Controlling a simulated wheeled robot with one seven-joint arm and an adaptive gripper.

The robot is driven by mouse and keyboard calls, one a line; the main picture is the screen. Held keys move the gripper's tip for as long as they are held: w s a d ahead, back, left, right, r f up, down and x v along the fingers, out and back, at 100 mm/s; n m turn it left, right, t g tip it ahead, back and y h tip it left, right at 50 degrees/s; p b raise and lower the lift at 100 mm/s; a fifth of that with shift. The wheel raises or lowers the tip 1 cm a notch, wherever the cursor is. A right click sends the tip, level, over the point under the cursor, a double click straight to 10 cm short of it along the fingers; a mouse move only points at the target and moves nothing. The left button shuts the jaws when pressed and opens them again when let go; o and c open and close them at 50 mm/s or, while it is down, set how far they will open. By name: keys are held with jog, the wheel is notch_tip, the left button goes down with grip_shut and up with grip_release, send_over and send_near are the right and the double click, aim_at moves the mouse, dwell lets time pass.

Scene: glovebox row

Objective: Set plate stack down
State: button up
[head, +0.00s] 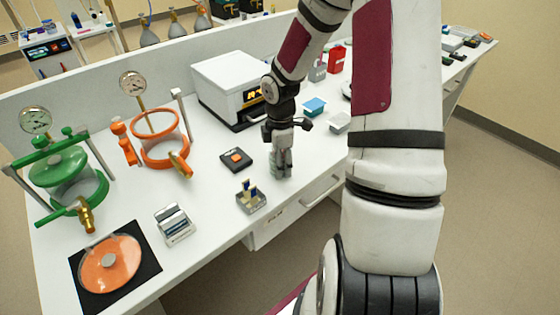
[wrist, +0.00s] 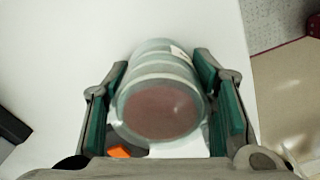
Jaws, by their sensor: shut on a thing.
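The plate stack (wrist: 160,105) is a short column of pale, translucent round dishes with a reddish face towards the wrist camera and a small white label on its side. My gripper (wrist: 164,100) has its green-padded fingers on either side of the stack and is shut on it. In the head view my gripper (head: 281,165) points down over the white bench (head: 215,185), near its front edge. The stack shows there only as a small pale shape between the fingers. I cannot tell whether its base touches the bench.
A black device with an orange top (head: 236,159) lies just left of my gripper. A small grey caddy (head: 251,203) stands in front. A white instrument (head: 232,88) stands behind. A blue-topped box (head: 315,107) and a pale tray (head: 339,123) lie to the right. Bare bench lies between them.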

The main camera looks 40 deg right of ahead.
jog(key=o, duration=1.3)
notch_tip(320, 180, up, 11)
jog(key=shift+r+p, duration=0.2)
jog(key=shift+p, duration=0.45)
jog(key=shift+a+r, duration=0.15)
jog(key=shift+r, duration=0.45)
jog(key=s+a+r+m+t+h, duration=0.2)
jog(key=s+a+r+m, duration=0.45)
jog(key=a+r, duration=0.45)
jog(key=s+a+r+m+t+y, duration=0.1)
jog(key=s+a+r+m, duration=0.2)
jog(key=s, duration=0.3)
jog(key=s+a+r+m+t+y, duration=0.1)
jog(key=s+a+r+m+t, duration=0.1)
jog(key=s+a+r+m, duration=0.1)
jog(key=s+a+r, duration=0.1)
jog(key=s, duration=0.1)
jog(key=shift+s, duration=0.4)
